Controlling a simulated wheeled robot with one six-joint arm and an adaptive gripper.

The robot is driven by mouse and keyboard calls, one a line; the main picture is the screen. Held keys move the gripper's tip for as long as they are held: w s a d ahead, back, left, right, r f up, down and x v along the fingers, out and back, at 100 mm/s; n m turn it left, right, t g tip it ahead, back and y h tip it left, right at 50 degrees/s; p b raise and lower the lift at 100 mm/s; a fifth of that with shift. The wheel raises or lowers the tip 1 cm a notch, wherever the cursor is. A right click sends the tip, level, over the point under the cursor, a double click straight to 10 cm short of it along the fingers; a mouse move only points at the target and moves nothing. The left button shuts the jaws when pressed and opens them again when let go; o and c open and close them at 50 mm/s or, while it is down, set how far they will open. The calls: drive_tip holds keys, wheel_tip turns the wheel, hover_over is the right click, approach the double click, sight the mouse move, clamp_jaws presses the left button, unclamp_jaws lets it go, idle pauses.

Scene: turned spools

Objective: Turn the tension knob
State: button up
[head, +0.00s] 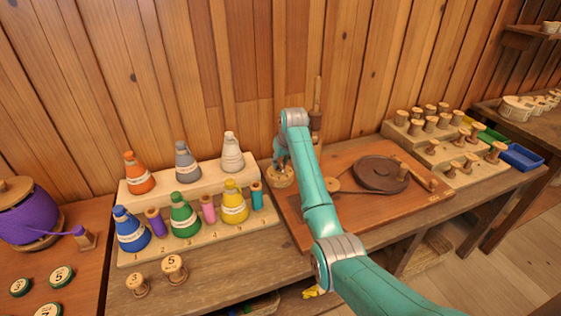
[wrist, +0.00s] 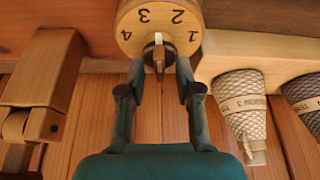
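The tension knob is a round wooden dial (wrist: 160,18) with the numbers 1 to 4, upside down in the wrist view. Its narrow grip (wrist: 158,52) stands at the centre, with a white mark at its upper end towards the gap between 2 and 3. In the head view the dial (head: 283,180) shows below my arm's end, partly covered. My gripper (wrist: 159,72) is open, one finger on each side of the grip, with a visible gap on both sides. It also shows small in the head view (head: 281,160). Whether the fingertips reach the dial's face I cannot tell.
A stepped rack (head: 128,258) with coloured thread cones stands left of the knob. A board with a dark wheel (head: 381,174) lies to the right, partly behind my arm. A rack of wooden spools (head: 470,181) stands further right. A wooden bracket (wrist: 40,85) is left in the wrist view.

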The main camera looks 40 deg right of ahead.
clamp_jaws()
drive_tip(key=n+y, duration=0.1)
drive_tip(key=n, duration=0.2)
drive_tip(key=shift+d, duration=0.15)
drive_tip(key=n+y, duration=0.1)
drive_tip(key=n, duration=0.2)
drive_tip(key=shift+n+y, duration=0.4)
drive_tip(key=n+g+y, duration=0.1)
drive_tip(key=n, duration=0.2)
drive_tip(key=shift+w+n, duration=0.1)
drive_tip(key=shift+n, duration=0.2)
drive_tip(key=shift+d+n+g+y, duration=0.1)
drive_tip(key=shift+n+g+y, duration=0.45)
drive_tip(key=shift+n, duration=1.15)
